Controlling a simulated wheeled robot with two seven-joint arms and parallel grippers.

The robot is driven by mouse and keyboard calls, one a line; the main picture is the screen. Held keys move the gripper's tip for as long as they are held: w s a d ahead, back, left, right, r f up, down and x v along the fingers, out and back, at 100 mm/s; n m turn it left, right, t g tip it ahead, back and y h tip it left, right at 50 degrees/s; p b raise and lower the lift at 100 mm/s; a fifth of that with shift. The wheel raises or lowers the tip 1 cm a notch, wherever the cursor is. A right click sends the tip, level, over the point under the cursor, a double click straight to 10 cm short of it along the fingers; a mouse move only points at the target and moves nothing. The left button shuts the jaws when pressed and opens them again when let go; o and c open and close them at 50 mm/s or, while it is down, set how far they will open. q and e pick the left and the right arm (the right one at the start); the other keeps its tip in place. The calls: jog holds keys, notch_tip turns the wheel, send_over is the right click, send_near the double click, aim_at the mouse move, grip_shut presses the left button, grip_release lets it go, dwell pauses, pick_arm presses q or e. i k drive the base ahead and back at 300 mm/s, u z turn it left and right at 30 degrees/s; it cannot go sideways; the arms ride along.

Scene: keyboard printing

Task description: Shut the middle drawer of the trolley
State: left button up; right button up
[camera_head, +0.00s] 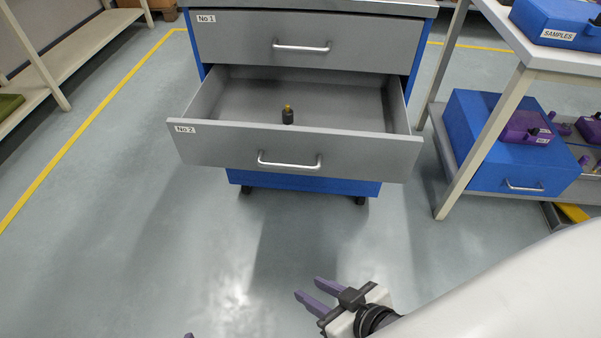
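The trolley's middle drawer (225,146), labelled No 2, is pulled well out. Its grey front has a silver bar handle (289,161). A small dark object with a yellowish top (288,116) stands inside it. The top drawer (235,30), labelled No 1, sits above and looks shut. My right gripper (308,288) is open and empty, in front of and below the drawer front, clear of it. Only a small purple tip of my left gripper (188,336) shows at the bottom edge; its state is hidden.
A white-legged shelf unit (478,145) stands close on the right, with blue bins (470,120) and purple items. A bench (60,52) runs along the left. A yellow line (75,133) marks the floor. The grey floor before the trolley is clear.

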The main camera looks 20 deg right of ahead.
aim_at(348, 125)
jog(key=z, duration=0.85)
jog(key=i, duration=0.8)
jog(key=u, duration=0.3)
jog(key=k, duration=1.15)
jog(key=u, duration=0.05)
